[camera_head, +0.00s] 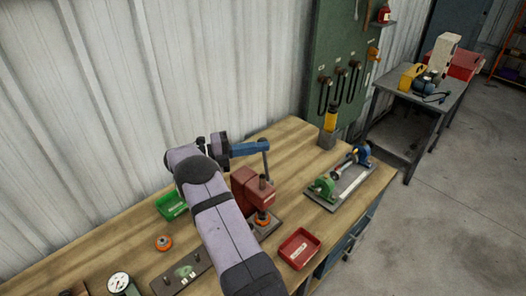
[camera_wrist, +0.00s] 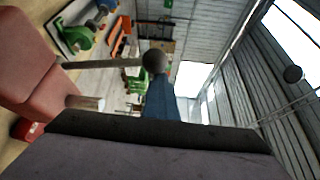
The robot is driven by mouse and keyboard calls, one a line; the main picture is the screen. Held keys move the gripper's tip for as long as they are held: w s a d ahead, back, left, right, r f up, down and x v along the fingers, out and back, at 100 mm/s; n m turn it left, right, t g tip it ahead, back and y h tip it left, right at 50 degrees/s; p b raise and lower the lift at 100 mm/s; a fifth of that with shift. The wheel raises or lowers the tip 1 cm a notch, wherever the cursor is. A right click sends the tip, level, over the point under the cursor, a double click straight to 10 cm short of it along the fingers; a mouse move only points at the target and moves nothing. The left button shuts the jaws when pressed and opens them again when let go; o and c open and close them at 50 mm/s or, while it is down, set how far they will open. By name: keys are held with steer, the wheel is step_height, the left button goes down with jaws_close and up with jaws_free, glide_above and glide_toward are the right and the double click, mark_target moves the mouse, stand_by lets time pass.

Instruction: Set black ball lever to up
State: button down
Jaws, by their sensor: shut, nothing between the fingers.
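A red press (camera_head: 245,188) stands on the wooden bench, with its red body also at the left of the wrist view (camera_wrist: 40,60). Its thin grey lever rod (camera_head: 267,165) rises steeply from the press. In the wrist view the rod (camera_wrist: 105,63) ends in a dark ball (camera_wrist: 154,60), on the side away from the bench. My gripper (camera_head: 264,147) is shut and empty, its blue fingers at the rod's upper end. In the wrist view the fingertips (camera_wrist: 158,82) are right by the ball; I cannot tell whether they touch it. In the head view the ball is hard to make out.
A red tray (camera_head: 299,248) lies right of the press, and a green tray (camera_head: 172,206) lies left. A fixture with green and blue parts (camera_head: 340,184) and a yellow-topped holder (camera_head: 329,122) stand farther back. A corrugated wall (camera_head: 90,130) runs behind the bench.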

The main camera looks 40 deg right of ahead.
steer(key=shift+w+r, duration=0.2)
stand_by(0.5)
steer(key=s+r+p, duration=0.2)
steer(key=s+p, duration=0.1)
steer(key=s, duration=0.1)
steer(key=w+a+f+b, duration=0.2)
steer(key=w+a+b, duration=0.2)
steer(key=a, duration=0.5)
steer(key=shift+w+a+f+b, duration=0.15)
steer(key=shift+a+f+b, duration=0.2)
steer(key=shift+b, duration=0.8)
steer(key=shift+d, duration=0.15)
